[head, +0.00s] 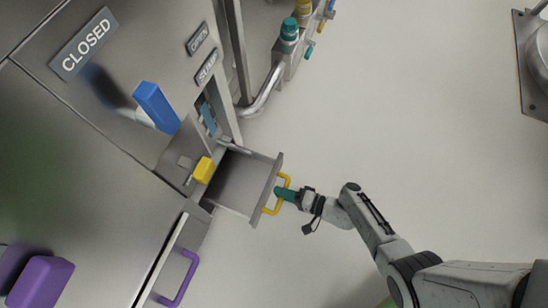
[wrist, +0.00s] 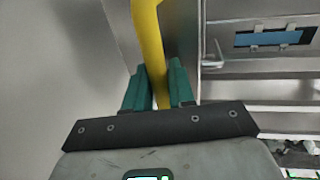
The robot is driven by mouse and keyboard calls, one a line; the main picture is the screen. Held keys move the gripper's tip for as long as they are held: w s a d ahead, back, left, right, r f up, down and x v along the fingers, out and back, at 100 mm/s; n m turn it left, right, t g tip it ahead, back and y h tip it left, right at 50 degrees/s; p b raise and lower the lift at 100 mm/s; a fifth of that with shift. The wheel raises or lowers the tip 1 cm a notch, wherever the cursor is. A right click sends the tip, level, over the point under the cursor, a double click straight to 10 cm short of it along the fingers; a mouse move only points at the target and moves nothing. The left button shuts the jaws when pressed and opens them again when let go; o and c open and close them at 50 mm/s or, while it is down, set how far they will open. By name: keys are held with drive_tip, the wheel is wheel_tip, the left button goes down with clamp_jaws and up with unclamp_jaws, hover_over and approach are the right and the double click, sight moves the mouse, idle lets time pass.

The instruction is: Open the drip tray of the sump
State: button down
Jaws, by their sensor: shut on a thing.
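The drip tray (head: 243,183) is a grey metal drawer that sticks out of the sump cabinet in the head view, with its inside showing. A yellow handle (head: 269,210) is on its front. My gripper (head: 283,193) has teal fingers and is shut on this handle. In the wrist view the yellow handle (wrist: 147,45) runs between the two teal fingers of my gripper (wrist: 153,88). The SUMP label (head: 207,67) is on the cabinet above the tray.
A yellow block-shaped knob (head: 204,170) and a blue handle (head: 155,107) stand out from the cabinet. A purple handle (head: 178,278) is on the panel below the tray. A bent pipe (head: 264,98) is behind. The pale floor (head: 390,110) to the right is clear.

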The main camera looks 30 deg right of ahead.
drive_tip(key=v, duration=0.2)
drive_tip(key=f+v, duration=0.1)
drive_tip(key=v, duration=0.2)
drive_tip(key=shift+s+d, duration=0.1)
drive_tip(key=shift+s, duration=0.1)
drive_tip(key=c, duration=1.1)
unclamp_jaws()
drive_tip(key=p+v, duration=0.1)
drive_tip(key=v, duration=0.9)
drive_tip(key=shift+s+d, duration=0.2)
drive_tip(key=shift+s, duration=0.1)
